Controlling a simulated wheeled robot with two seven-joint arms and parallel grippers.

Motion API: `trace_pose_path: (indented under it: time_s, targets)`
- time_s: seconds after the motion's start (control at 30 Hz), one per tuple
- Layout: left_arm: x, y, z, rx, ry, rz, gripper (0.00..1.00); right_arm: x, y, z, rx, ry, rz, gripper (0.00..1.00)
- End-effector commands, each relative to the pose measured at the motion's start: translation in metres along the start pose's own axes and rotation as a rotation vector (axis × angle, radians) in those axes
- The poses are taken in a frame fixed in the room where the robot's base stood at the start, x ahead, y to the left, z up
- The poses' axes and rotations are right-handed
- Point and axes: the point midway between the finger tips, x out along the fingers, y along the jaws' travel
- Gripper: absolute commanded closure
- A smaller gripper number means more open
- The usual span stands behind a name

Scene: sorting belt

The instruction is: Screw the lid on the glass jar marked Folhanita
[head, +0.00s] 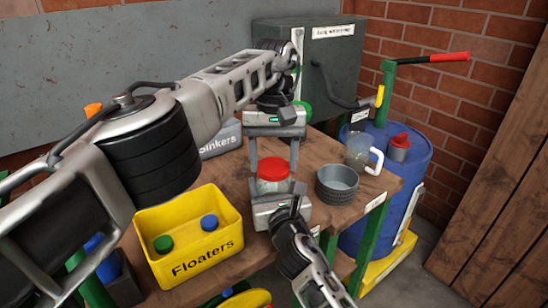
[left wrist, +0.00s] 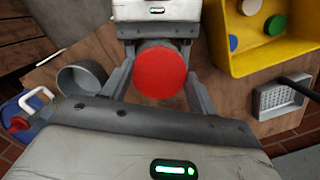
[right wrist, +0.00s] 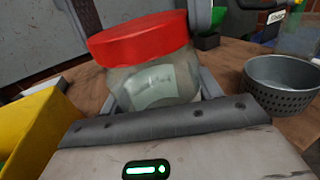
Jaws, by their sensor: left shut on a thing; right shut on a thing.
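The glass jar (head: 272,186) stands upright on the wooden table, with the red lid (head: 274,168) on its mouth. The jar's pale label (right wrist: 152,88) is too blurred to read. My left gripper (head: 274,160) reaches down from above, its fingers shut on the red lid, one on each side. My right gripper (head: 276,196) comes in low from the front and is shut on the jar's glass body. Its fingers are partly hidden by the jar.
A yellow Floaters bin (head: 196,262) with bottle caps stands to the left. A grey Sinkers bin (head: 226,138) is behind my left arm. A grey perforated bowl (head: 337,186) and a glass mug (head: 358,150) stand to the right, by the table edge. A blue barrel (head: 400,185) stands beyond it.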

Motion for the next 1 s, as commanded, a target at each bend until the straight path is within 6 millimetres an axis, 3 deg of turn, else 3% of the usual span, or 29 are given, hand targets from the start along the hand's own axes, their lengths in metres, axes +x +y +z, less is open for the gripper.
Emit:
trace_pose_path:
  time_s: [0.27, 0.3, 0.37, 0.4, 0.77, 1.0]
  targets:
    - [-0.0003, 0.0010, 0.0018, 0.017, -0.007, -0.001, 0.62, 0.0005, -0.0024, -0.0014, 0.001, 0.004, -0.006, 1.00]
    - [-0.0003, 0.0010, 0.0019, 0.017, -0.007, -0.001, 0.39, 0.0005, -0.0025, -0.0014, 0.001, 0.004, -0.006, 1.00]
    - [-0.0003, 0.0010, 0.0017, 0.016, -0.006, -0.001, 0.22, 0.0005, -0.0026, -0.0014, 0.001, 0.004, -0.006, 1.00]
    - [-0.0002, 0.0009, 0.0016, 0.016, -0.006, -0.001, 0.20, 0.0005, -0.0025, -0.0014, 0.001, 0.004, -0.006, 1.00]
    - [-0.0011, 0.0005, 0.0008, -0.040, -0.002, -0.001, 0.18, 0.0002, -0.0016, -0.0013, 0.001, 0.004, -0.004, 1.00]
    - [-0.0089, 0.0007, 0.0005, -0.455, 0.009, 0.003, 0.18, 0.0001, -0.0011, -0.0014, 0.001, 0.003, -0.003, 1.00]
